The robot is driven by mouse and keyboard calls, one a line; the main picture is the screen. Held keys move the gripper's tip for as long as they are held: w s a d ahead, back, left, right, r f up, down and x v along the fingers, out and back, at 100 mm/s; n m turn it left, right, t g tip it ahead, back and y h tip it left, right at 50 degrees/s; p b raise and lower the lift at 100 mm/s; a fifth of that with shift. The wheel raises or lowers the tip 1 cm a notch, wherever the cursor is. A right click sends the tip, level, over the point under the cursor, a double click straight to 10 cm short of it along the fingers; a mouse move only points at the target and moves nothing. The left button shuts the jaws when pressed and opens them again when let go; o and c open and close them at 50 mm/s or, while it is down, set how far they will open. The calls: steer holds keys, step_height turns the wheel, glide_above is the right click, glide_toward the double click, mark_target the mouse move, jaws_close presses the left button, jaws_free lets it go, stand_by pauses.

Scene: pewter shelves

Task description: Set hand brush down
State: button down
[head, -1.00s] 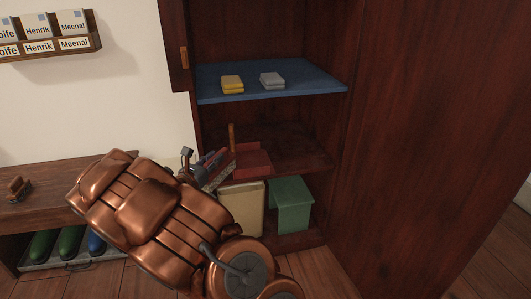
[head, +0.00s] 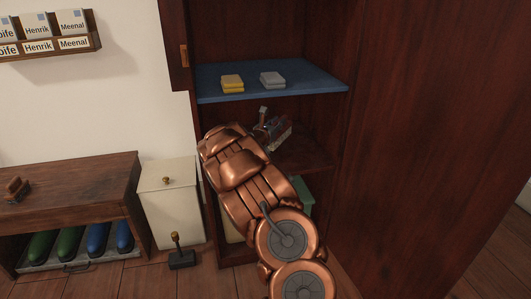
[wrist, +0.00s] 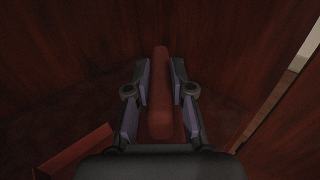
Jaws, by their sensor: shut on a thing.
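The hand brush (wrist: 160,95) shows in the wrist view as a long reddish-brown bar between the two fingers of my gripper (wrist: 160,80). My gripper is shut on it. In the head view my gripper (head: 266,127) is inside the cabinet, above the middle shelf (head: 308,158) and below the blue shelf. Part of the brush (head: 281,137) shows there, with a paler lower edge. My arm hides much of the middle shelf. I cannot tell whether the brush touches the shelf.
A red dustpan (wrist: 75,152) shows at the lower left of the wrist view. The blue shelf (head: 310,78) above holds yellow cloths (head: 232,83) and grey cloths (head: 272,79). A green bin (head: 304,194) stands below, partly hidden. A white bin (head: 170,205) stands left of the cabinet.

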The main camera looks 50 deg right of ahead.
steer(key=s+d, duration=0.5)
steer(key=d, duration=0.5)
steer(key=shift+g, duration=0.3)
step_height(320, 180, down, 10)
steer(key=b, duration=0.3)
steer(key=shift+a, duration=0.1)
steer(key=c, duration=1)
jaws_free()
steer(key=shift+f, duration=0.15)
